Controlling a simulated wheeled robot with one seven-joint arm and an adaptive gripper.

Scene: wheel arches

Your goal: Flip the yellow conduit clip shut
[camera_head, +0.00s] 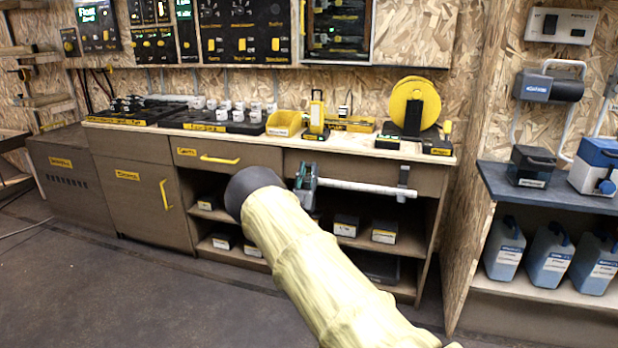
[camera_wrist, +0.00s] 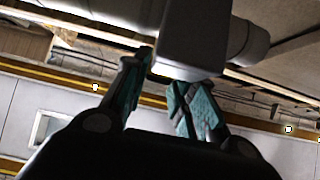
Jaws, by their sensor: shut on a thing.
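A faint yellowish edge shows there. I see no clearly yellow clip on the conduit, and the fingers and block hide the grasped part. A dark grey bracket (camera_head: 403,182) holds the conduit's right end.
The bench top (camera_head: 375,153) above carries a yellow reel (camera_head: 413,103), a yellow bin (camera_head: 284,123) and black trays. Open shelves with small boxes (camera_head: 384,232) lie below the conduit. A side shelf (camera_head: 548,190) with blue-grey jugs stands at right. Floor at left is clear.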

